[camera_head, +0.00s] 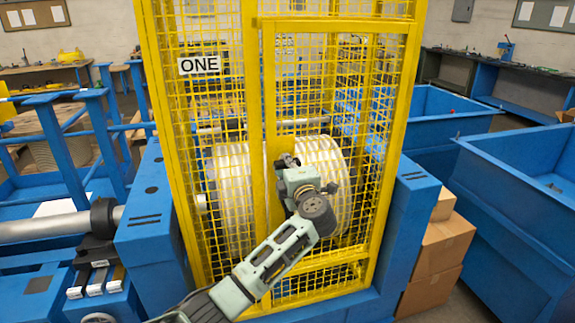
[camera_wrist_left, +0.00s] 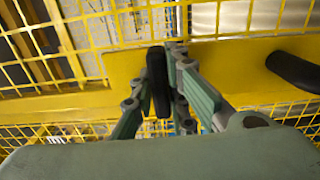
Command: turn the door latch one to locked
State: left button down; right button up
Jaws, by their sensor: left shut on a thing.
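The yellow mesh door (camera_head: 265,120) of the cage marked by the "ONE" sign (camera_head: 198,65) stands in front of me and looks closed. My left gripper (camera_head: 287,162) is at the door's yellow upright, about mid-height. In the left wrist view my left gripper (camera_wrist_left: 160,98) has its fingers closed on both sides of a black latch handle (camera_wrist_left: 157,75). The handle stands roughly upright in that picture, in front of the yellow door plate (camera_wrist_left: 225,68). In the head view the wrist and fingers mostly hide the latch. My right gripper is out of view.
A second black handle (camera_wrist_left: 293,70) sticks out of the plate at the right in the left wrist view. A large ribbed drum (camera_head: 230,170) is behind the mesh. Blue bins (camera_head: 520,185) and cardboard boxes (camera_head: 440,250) stand at the right; blue frames (camera_head: 95,120) stand at the left.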

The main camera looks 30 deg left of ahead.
pick_arm(q)
jog(key=shift+f+n, duration=0.15)
jog(key=shift+n, duration=0.15)
jog(key=n+b, duration=0.2)
jog(key=n, duration=0.2)
jog(key=shift+d+f+n, duration=0.1)
jog(key=shift+n, duration=0.2)
jog(key=n+b, duration=0.3)
jog(key=n, duration=0.1)
jog(key=shift+n, duration=0.3)
jog(key=n+b, duration=0.4)
jog(key=n, duration=0.1)
jog(key=shift+n+b, duration=1.15)
jog(key=shift+n, duration=0.45)
jog(key=shift+r, duration=0.2)
jog(key=c, duration=1.7)
grip_release()
jog(key=shift+r, duration=0.1)
